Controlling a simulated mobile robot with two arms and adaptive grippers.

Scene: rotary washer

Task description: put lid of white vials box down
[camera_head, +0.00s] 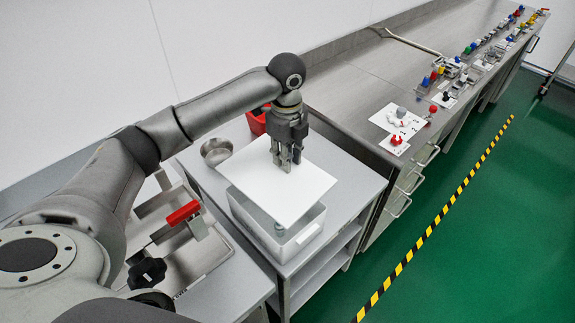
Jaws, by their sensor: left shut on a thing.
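The lid (255,188) is a flat white square panel in the head view. My left gripper (287,165) points down at its upper part and is shut on it. The lid is over the white vials box (303,236), a pale open bin on the grey table. It looks raised and offset toward the back left, so the box's front right part shows. A small greenish vial (279,229) shows inside the box near the lid's front corner. The rest of the box's inside is hidden by the lid. My right gripper is not in view.
A round metal bowl (216,151) and a red container (257,121) stand behind the lid on the table. A metal basin with a red-handled clamp (183,213) is at the left. A long steel bench (360,88) with coloured knobs runs to the back right. Little bare tabletop shows.

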